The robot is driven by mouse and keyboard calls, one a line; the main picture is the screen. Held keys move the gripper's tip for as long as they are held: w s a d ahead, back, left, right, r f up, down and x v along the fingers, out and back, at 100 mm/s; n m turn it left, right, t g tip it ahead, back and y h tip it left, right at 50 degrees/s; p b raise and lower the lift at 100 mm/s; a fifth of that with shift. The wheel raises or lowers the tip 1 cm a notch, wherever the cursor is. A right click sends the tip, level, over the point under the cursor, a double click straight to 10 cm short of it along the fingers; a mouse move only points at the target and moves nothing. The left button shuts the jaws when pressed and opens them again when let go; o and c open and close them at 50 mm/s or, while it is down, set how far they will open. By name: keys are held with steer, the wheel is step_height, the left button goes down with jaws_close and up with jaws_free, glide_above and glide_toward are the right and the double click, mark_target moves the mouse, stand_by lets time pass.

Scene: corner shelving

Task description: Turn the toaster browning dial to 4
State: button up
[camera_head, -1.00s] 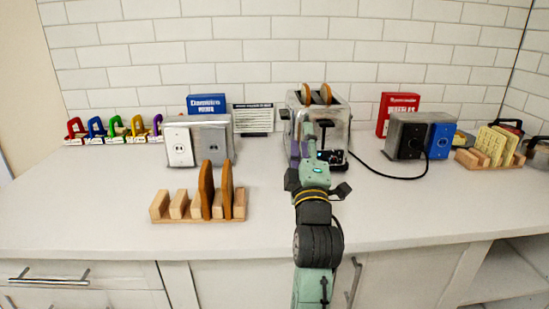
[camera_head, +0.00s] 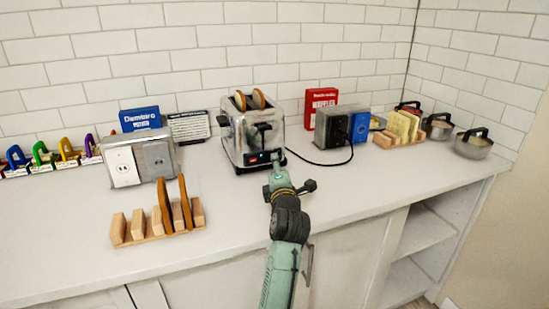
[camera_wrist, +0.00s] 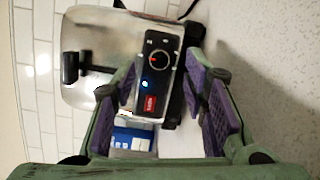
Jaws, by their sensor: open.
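The chrome toaster (camera_head: 240,144) stands on the counter with two bread slices (camera_head: 249,100) in its top slots. In the wrist view the toaster's end (camera_wrist: 92,50) shows a black control panel with a round browning dial (camera_wrist: 158,59), which has a red mark, a blue-lit button and a red label (camera_wrist: 149,103). The dial's numbers are too small to read. My gripper (camera_wrist: 165,88) is open and empty, its purple-padded fingers on either side of the panel's lower part. The dial lies ahead between the fingertips; I cannot tell whether they touch the panel. In the head view my gripper (camera_head: 277,174) is in front of the toaster.
A wooden rack (camera_head: 155,236) with brown slices stands front left. Outlet boxes (camera_head: 123,166) stand left, and a grey-and-blue outlet box (camera_head: 333,140) with the toaster's black cord stands right. A red box (camera_head: 319,104), another rack (camera_head: 399,139) and pots (camera_head: 474,146) are further right. Counter right of my arm is clear.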

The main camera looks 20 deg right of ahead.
steer(key=shift+p+x, duration=0.4)
steer(key=shift+x, duration=1.45)
steer(key=shift+a, duration=0.1)
steer(key=shift+c, duration=0.5)
jaws_close()
